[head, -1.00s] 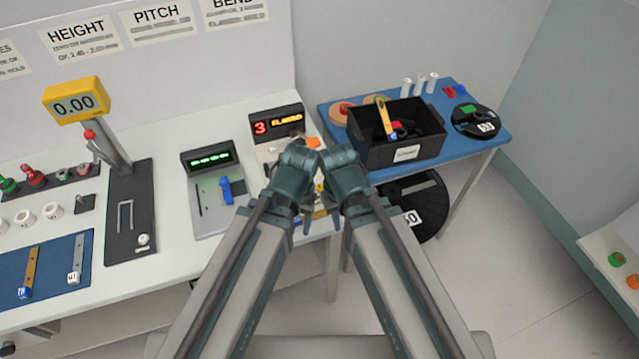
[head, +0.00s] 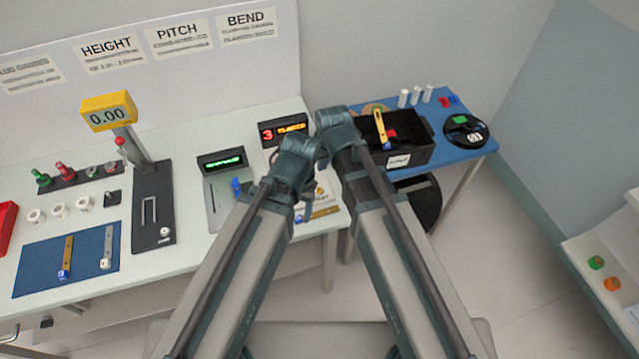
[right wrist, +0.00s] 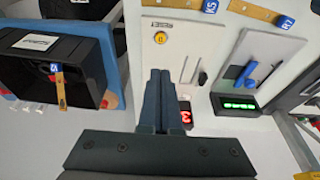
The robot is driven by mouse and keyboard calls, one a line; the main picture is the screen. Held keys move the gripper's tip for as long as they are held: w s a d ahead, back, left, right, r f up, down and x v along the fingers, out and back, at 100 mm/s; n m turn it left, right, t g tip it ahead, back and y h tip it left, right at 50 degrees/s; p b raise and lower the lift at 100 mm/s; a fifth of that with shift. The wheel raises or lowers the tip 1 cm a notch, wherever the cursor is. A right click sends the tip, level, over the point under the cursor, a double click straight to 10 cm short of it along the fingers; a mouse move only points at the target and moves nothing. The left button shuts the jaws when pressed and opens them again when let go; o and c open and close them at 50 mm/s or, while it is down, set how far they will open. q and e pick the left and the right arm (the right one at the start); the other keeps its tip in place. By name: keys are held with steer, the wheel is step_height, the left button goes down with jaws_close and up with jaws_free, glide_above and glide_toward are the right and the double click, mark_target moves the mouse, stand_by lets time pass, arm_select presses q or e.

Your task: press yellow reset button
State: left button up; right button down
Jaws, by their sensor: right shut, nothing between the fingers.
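The round yellow reset button (right wrist: 160,38) sits on a white panel (right wrist: 150,60), beside its printed label, in the right wrist view. In the head view the yellow button (head: 320,188) shows small between my two arms. My right gripper (right wrist: 160,74) is shut and empty, its fingertips over the panel between the button and the red-lit display (right wrist: 186,116). They appear apart from the button. In the head view my right gripper (head: 322,162) is largely hidden by its own wrist. My left gripper (head: 307,210) hangs near the panel's front; its jaw state is unclear.
A green-lit station (head: 222,162) with a blue lever stands left of the panel. A strip with a blue end (head: 318,215) lies at the panel's front. Right, a blue table (head: 455,150) carries a black bin (head: 412,155). The height gauge (head: 152,205) stands farther left.

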steer(key=shift+f, duration=0.15)
steer(key=b, duration=1.3)
glide_toward(319, 191)
steer(key=x, duration=0.2)
steer(key=w+x, duration=0.1)
steer(key=x, duration=0.2)
steer(key=shift+w+a+f, duration=0.15)
steer(key=shift+f+b, duration=0.35)
steer(key=shift+f, duration=0.25)
